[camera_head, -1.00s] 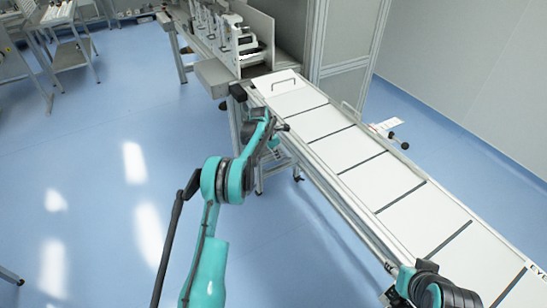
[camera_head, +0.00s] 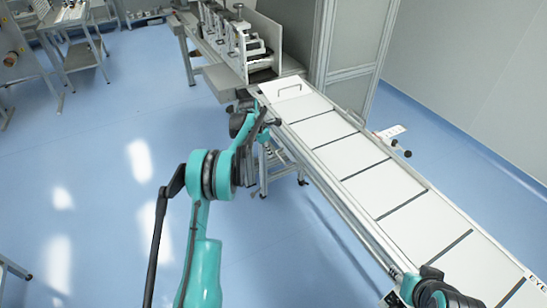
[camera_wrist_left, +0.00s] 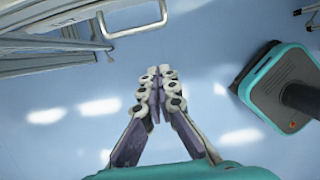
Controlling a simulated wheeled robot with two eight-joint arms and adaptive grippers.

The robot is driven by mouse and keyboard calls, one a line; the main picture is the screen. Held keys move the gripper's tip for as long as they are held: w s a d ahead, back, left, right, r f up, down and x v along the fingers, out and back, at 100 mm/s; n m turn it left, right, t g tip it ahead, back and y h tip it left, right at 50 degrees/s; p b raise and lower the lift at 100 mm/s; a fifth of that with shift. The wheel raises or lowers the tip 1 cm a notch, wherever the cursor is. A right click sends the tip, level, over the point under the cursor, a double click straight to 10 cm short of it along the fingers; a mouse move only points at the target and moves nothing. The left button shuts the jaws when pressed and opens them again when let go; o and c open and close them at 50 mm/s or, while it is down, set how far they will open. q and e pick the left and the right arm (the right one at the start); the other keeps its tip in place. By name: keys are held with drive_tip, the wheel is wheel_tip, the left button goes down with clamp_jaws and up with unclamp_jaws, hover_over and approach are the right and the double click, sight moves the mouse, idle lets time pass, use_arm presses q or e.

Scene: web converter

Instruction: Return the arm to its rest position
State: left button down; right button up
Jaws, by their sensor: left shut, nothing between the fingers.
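My left arm comes up from the bottom of the head view, with a teal and black elbow. My left gripper (camera_head: 268,118) is small and dark there, beside the near side of the conveyor's upper end. In the left wrist view the left gripper (camera_wrist_left: 159,76) is shut and empty, its padded fingertips together over the blue floor. Part of my right arm shows at the bottom right of the head view, over the conveyor's lower edge. My right gripper cannot be made out.
A long white conveyor (camera_head: 372,170) with dark cross strips runs to the lower right. A machine (camera_head: 240,45) stands at its upper end. Carts (camera_head: 75,45) stand at the upper left. The blue floor (camera_head: 90,160) left of my arm is clear.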

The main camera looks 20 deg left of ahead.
use_arm(q)
drive_tip(key=shift+v, duration=1.3)
drive_tip(key=s+d+r+m+t+y, duration=0.1)
drive_tip(key=s+d+r+m, duration=0.4)
drive_tip(key=s+r+m, duration=0.3)
drive_tip(key=s+d+r+m+t, duration=0.1)
drive_tip(key=s+d+r+m, duration=0.45)
drive_tip(key=s+r, duration=0.4)
drive_tip(key=s+d+f+m+t, duration=0.1)
drive_tip(key=s+d+f+m, duration=0.1)
drive_tip(key=s+m, duration=0.5)
drive_tip(key=s+d+f+m+t+y, duration=0.1)
drive_tip(key=s+m, duration=0.6)
drive_tip(key=s, duration=0.9)
drive_tip(key=d+f, duration=0.1)
drive_tip(key=d, duration=0.1)
drive_tip(key=shift+d+f+t, duration=0.3)
drive_tip(key=shift+d, duration=0.05)
drive_tip(key=shift+m, duration=0.25)
